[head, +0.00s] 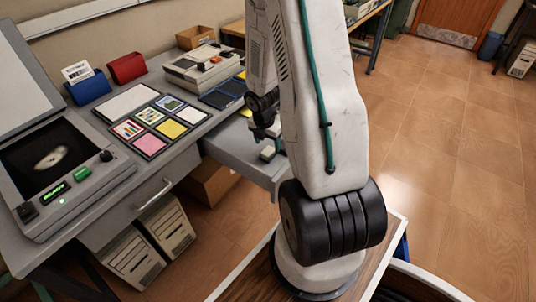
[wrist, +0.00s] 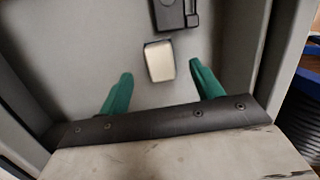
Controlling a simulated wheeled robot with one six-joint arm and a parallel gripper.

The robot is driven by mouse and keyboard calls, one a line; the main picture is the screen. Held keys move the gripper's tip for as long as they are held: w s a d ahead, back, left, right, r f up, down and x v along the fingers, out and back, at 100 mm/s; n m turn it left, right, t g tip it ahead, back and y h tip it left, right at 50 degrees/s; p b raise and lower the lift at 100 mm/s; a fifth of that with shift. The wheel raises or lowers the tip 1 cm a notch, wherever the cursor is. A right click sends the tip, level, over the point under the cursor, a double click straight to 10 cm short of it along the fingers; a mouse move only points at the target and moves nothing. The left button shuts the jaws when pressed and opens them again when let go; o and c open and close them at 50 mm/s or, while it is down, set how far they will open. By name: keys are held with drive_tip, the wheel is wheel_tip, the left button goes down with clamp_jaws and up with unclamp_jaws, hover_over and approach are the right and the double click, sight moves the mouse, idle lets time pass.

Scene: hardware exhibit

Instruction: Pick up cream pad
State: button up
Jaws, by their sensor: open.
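The cream pad (wrist: 159,61) is a small pale block with a darker rim. It lies on the grey floor of an open drawer or tray (wrist: 70,45). In the head view the cream pad (head: 267,153) shows small beside my arm. My gripper (wrist: 160,85) is open, with its two green fingers apart. In the wrist view the pad lies just beyond the fingertips, between their lines, and nothing is held. In the head view my gripper (head: 268,138) is partly hidden by my arm.
A black stapler-like item (wrist: 176,14) lies close behind the pad. Grey walls bound the drawer on both sides. The desk holds a viewer with a dark screen (head: 50,155), several colored cards (head: 150,143), a grey device (head: 200,65) and red (head: 126,68) and blue (head: 90,87) holders.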

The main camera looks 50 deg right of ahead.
sight(268, 150)
drive_tip(key=shift+d+f, duration=0.15)
drive_tip(key=shift+f, duration=1.1)
drive_tip(key=shift+d+f, duration=0.1)
drive_tip(key=shift+f, duration=1.15)
drive_tip(key=c, duration=1.1)
drive_tip(key=shift+o, duration=0.2)
drive_tip(key=shift+r, duration=0.15)
drive_tip(key=shift+r, duration=4.9)
drive_tip(key=shift+o, duration=0.4)
